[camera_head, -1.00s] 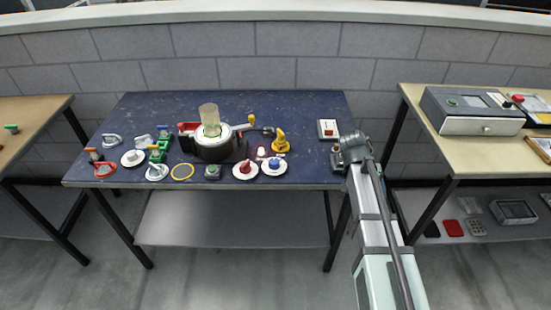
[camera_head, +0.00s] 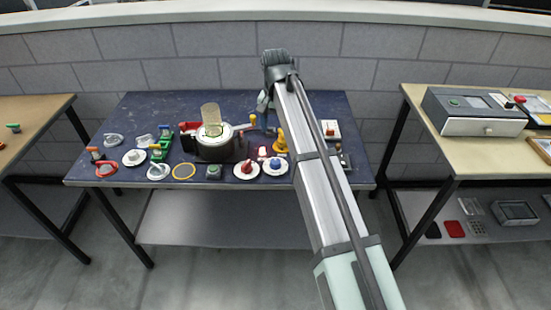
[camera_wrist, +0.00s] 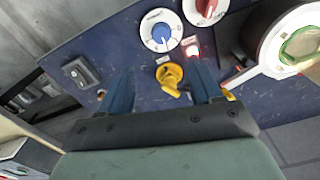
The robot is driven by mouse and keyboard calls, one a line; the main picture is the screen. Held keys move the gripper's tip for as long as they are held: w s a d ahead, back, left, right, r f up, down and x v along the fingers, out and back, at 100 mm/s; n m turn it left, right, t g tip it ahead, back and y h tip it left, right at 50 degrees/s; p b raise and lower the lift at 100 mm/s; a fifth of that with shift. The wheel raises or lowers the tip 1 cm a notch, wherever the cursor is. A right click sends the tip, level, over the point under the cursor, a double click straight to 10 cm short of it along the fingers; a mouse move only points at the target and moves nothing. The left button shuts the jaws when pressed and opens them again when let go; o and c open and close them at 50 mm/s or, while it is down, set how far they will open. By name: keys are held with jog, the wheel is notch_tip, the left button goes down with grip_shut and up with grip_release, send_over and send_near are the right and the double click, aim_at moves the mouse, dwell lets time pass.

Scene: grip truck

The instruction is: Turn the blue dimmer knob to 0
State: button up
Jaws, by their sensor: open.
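The blue dimmer knob (camera_head: 275,163) sits on a round white dial plate (camera_head: 284,171) near the front edge of the dark blue table. In the wrist view the blue knob (camera_wrist: 161,33) shows near the top, with marks on its white dial (camera_wrist: 148,43) too small to read. My gripper (camera_head: 264,106) is above the back right part of the table, behind the knob. In the wrist view my gripper's fingers (camera_wrist: 161,76) are spread apart and empty, with the yellow handle between them. The knob lies beyond the fingertips, untouched.
A red knob (camera_head: 247,167) on a similar dial stands left of the blue one. A yellow handle (camera_wrist: 169,77) and a lit red button (camera_wrist: 192,49) are close by. A switch box (camera_head: 331,129) is at the right. A round machine (camera_head: 214,147) fills the table's middle.

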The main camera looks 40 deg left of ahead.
aim_at(275, 161)
notch_tip(275, 161, down, 14)
jog(key=shift+s+r, duration=0.1)
jog(key=shift+r, duration=0.1)
dwell(0.4)
jog(key=c, duration=1)
jog(key=shift+c, duration=0.2)
